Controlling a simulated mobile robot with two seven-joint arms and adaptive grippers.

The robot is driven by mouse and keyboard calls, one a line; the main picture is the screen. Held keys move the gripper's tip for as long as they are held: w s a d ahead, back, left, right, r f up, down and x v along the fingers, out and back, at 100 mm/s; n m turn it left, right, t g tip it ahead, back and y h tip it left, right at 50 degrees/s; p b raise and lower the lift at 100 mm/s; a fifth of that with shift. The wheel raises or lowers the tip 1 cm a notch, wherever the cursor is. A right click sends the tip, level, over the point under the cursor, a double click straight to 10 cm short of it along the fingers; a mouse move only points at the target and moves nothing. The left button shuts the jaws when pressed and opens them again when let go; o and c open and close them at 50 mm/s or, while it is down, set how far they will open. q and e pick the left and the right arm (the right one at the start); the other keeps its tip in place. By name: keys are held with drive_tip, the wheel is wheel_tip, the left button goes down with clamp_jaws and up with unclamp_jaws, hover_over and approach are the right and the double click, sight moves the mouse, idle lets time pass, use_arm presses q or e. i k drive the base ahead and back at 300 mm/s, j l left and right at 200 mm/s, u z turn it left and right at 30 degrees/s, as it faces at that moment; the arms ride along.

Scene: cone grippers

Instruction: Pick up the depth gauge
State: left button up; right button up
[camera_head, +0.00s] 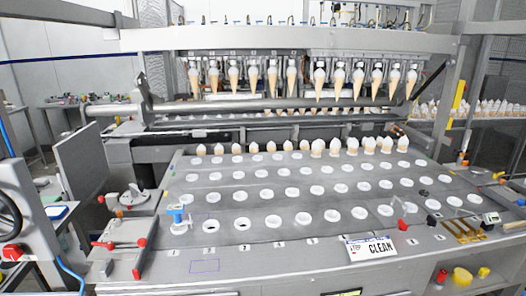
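I cannot tell for certain which item is the depth gauge. A small upright item with a blue top (177,214) stands at the front left of the grey machine table, by a white ring. A small grey and dark device (491,218) lies near the table's right front edge. Both are too small to make out in detail. Neither of my grippers shows in the head view.
The machine table (275,262) has rows of white-ringed holes. Ice cream cones (317,148) stand along its back, and more cones (233,78) hang above. A "CLEAN" sign (370,248) is at the front. Red-knobbed clamps (120,243) are at left, brass parts (462,230) at right.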

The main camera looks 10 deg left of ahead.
sight(176, 209)
drive_tip(key=i+u, duration=0.15)
drive_tip(key=u, duration=0.8)
